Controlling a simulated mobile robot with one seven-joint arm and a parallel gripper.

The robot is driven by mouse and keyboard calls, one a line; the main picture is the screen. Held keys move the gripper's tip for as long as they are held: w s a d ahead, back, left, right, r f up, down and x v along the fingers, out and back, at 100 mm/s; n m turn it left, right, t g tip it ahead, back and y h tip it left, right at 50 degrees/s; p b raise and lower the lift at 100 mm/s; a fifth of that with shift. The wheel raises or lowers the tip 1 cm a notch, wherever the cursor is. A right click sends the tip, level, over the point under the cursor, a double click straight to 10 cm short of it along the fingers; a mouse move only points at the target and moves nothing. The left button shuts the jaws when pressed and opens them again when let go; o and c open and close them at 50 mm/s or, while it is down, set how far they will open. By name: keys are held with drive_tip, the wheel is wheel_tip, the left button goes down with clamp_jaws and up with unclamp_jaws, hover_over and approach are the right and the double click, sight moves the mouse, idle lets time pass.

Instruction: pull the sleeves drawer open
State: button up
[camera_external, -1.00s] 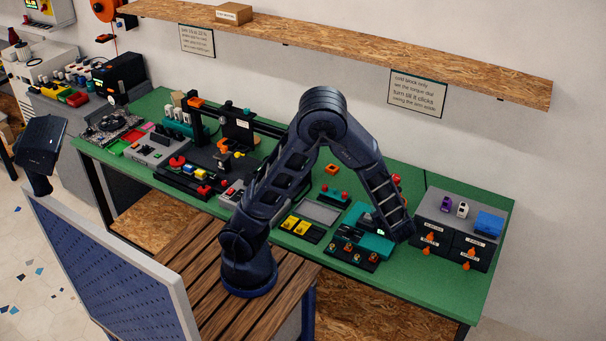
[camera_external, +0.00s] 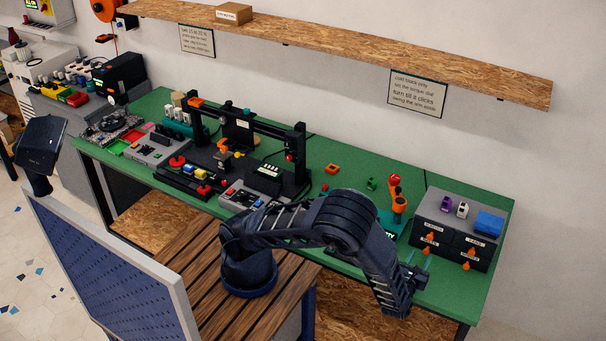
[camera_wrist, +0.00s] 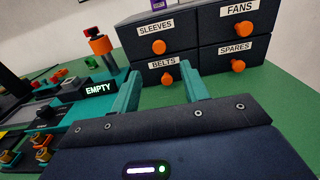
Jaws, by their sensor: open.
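The sleeves drawer (camera_wrist: 156,32) is the upper left drawer of a dark small cabinet, with a white label and an orange round knob (camera_wrist: 159,47). It looks shut, flush with its neighbours. In the external view the cabinet (camera_external: 430,208) stands at the right end of the green bench. My gripper (camera_wrist: 160,72) is open and empty, its two teal fingers pointing at the cabinet from in front and below the sleeves knob. The fingers are apart from the drawer front. In the external view my gripper (camera_external: 414,276) is by the bench's front edge.
The belts drawer (camera_wrist: 145,78) lies below, with fans (camera_wrist: 225,24) and spares (camera_wrist: 218,60) drawers to the right, all with orange knobs. A teal device with an "EMPTY" display (camera_wrist: 101,88) stands left. A blue block (camera_external: 488,223) and small bottles sit on the cabinet.

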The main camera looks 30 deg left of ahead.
sight(429, 238)
drive_tip(key=w, duration=1)
drive_tip(key=shift+w, duration=0.1)
drive_tip(key=shift+c, duration=0.3)
